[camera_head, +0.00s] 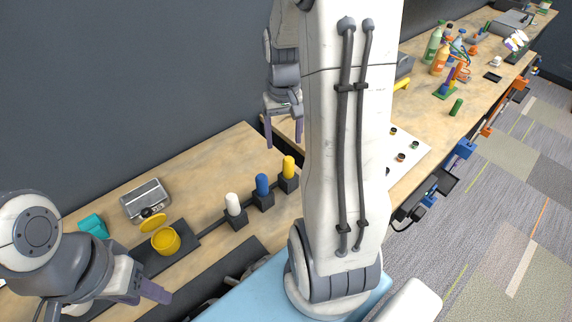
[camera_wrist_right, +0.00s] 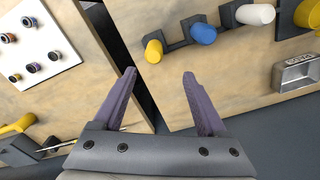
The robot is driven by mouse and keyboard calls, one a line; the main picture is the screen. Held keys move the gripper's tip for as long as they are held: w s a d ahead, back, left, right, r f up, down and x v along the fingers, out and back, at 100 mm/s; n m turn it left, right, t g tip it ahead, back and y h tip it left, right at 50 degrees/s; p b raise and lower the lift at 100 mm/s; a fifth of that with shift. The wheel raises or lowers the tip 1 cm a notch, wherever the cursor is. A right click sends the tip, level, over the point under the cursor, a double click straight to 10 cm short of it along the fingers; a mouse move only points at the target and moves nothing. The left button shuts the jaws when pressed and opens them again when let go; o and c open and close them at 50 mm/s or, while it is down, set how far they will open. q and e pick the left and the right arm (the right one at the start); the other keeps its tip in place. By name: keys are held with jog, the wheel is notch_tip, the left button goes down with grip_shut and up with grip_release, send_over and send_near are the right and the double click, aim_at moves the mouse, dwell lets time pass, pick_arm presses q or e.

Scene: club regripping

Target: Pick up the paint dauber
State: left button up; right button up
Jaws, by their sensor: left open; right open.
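No object is clearly recognisable as the paint dauber. Three upright cylinders stand in dark holders: white (camera_head: 233,204), blue (camera_head: 262,184) and yellow (camera_head: 289,166). In the right wrist view the yellow (camera_wrist_right: 154,51), blue (camera_wrist_right: 203,33) and white (camera_wrist_right: 254,14) ones lie beyond the fingers. My right gripper (camera_head: 283,134) is open and empty above the bench, behind my arm; its purple fingers (camera_wrist_right: 159,74) show in the wrist view. My left gripper (camera_head: 140,288) is at the lower left, partly hidden, with no object visible in it.
A yellow pot (camera_head: 166,241), a metal tin (camera_head: 146,199) and a teal item (camera_head: 94,225) are on the left bench. A white board (camera_wrist_right: 33,48) holds several small round pieces. Bottles (camera_head: 440,58) and tools crowd the far bench. My large white arm blocks the centre.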

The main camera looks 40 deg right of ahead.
aim_at(288, 159)
jog(key=f, duration=0.5)
jog(key=shift+s+d+f, duration=0.1)
jog(key=shift+d, duration=0.1)
jog(key=f+p, duration=0.1)
jog(key=f, duration=0.3)
jog(key=shift+s+d+p, duration=0.15)
jog(key=shift+s+p, duration=0.2)
jog(key=shift+s, duration=0.05)
jog(key=shift+f, duration=0.65)
grip_shut()
